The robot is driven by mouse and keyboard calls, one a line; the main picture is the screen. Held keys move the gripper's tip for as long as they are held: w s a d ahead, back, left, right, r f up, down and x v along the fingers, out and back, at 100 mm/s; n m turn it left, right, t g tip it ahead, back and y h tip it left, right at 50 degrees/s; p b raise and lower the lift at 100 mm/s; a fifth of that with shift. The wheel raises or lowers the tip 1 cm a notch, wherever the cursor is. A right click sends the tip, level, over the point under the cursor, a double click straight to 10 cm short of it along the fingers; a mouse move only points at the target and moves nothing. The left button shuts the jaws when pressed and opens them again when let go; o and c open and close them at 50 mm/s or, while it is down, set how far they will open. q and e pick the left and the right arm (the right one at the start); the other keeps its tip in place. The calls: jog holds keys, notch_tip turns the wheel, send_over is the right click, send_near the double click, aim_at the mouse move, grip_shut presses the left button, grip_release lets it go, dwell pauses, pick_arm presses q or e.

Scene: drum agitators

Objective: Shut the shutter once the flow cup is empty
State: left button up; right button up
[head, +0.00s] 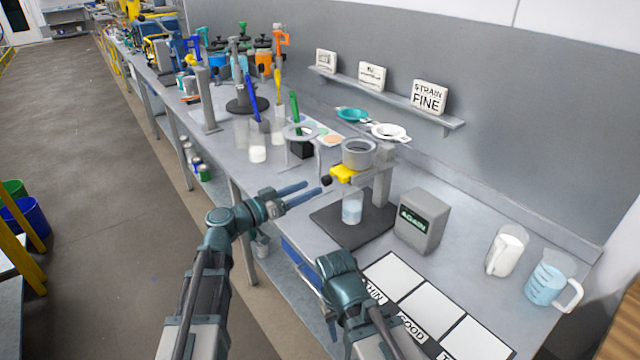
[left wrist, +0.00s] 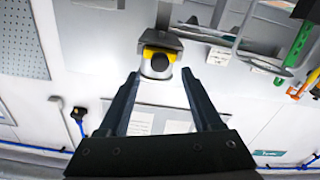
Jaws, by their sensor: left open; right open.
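The grey flow cup (head: 358,150) sits in a stand above a dark base plate (head: 330,226). The inside of the cup is too small to judge for liquid. The yellow shutter (head: 343,173) with a dark knob (head: 327,181) is under the cup; in the left wrist view the shutter (left wrist: 158,52) faces me. A clear beaker (head: 352,208) with pale blue liquid stands below. My left gripper (head: 312,187) is open and empty, its fingers pointing at the knob from just short of it. My right gripper (head: 338,270) is low at the table's front edge, its fingertips mostly hidden.
A grey box (head: 420,222) reading "AGAIN" stands right of the stand. Labelled white squares (head: 430,305) lie in front. A white jug (head: 506,252) and a blue-filled jug (head: 552,280) stand at right. A ring stand (head: 300,133) is left of the cup.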

pick_arm(q)
jog(key=v, duration=0.7)
dwell(0.3)
jog(key=s+d+f+g+y, duration=0.4)
jog(key=s+d+f+g, duration=0.5)
jog(key=f, duration=0.4)
jog(key=s+a+f+n+g+y, duration=0.2)
jog(key=s+a+f+n+y, duration=0.2)
jog(key=s+f+y, duration=0.5)
jog(key=s+a+y, duration=0.2)
jog(key=s+y, duration=0.1)
jog(key=shift+a, duration=0.2)
dwell(0.6)
